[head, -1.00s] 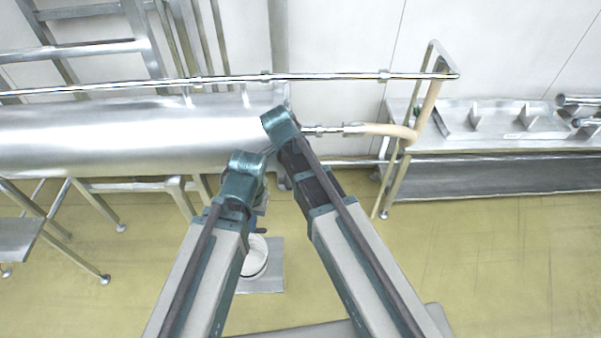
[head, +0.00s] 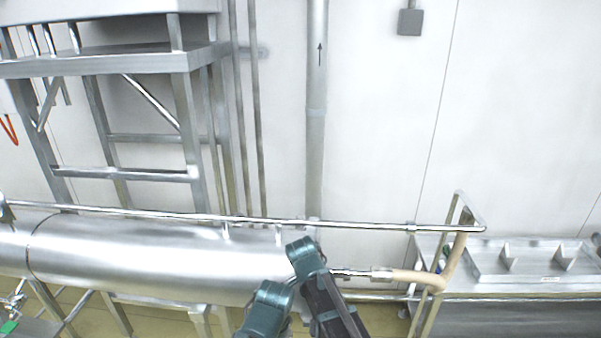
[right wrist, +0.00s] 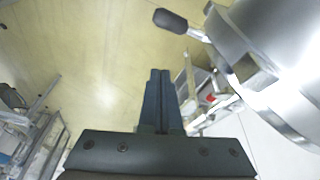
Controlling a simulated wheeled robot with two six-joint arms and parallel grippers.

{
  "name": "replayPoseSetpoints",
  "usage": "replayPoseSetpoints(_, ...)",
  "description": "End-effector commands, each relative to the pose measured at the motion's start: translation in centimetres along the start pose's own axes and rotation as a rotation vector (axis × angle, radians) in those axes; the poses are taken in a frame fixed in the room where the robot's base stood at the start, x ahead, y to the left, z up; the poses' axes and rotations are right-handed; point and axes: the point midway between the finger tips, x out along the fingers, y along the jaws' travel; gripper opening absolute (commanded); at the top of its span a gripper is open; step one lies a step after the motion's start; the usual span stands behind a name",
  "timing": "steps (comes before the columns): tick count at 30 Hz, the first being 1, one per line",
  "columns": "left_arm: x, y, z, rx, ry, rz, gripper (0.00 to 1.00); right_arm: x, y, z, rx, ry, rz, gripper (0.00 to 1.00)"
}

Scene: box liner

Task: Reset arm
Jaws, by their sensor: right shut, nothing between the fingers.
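My two arms come in at the bottom middle of the head view, with their teal joints close together in front of a steel cylinder (head: 150,258). Neither gripper's fingers show in the head view. In the right wrist view my right gripper (right wrist: 160,80) is shut, its two dark fingers side by side with nothing between them. It points out over the yellowish floor (right wrist: 90,60). A steel cylindrical body (right wrist: 270,50) with a black-handled lever (right wrist: 172,21) is at its upper right, apart from the fingers. My left gripper is out of view.
A steel rail (head: 350,225) runs along the cylinder. A beige hose (head: 415,278) joins it on the right, near a steel trough bench (head: 540,265). A steel frame stand (head: 185,110) rises at the left. A vertical pipe (head: 316,120) runs up the white wall.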

Motion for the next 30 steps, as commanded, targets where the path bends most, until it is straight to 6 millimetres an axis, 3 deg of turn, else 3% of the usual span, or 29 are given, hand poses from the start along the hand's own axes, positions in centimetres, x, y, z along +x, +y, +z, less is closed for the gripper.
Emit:
replayPoseSetpoints(15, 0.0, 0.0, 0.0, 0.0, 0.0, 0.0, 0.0, 2.6, 7.4, -4.8, -0.956, -0.172, -0.145, 0.0)
replayPoseSetpoints(25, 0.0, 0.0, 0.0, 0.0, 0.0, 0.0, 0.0, 3.1, 10.2, -6.1, -1.363, -0.18, -0.279, 0.0)
replayPoseSetpoints(27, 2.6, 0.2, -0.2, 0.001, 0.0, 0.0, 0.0, 5.2, 9.9, -4.1, -1.388, -0.181, -0.269, 0.0)
replayPoseSetpoints(30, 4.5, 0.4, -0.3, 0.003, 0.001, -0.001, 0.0, 6.7, 10.1, -2.3, -1.422, -0.183, -0.257, 0.0)
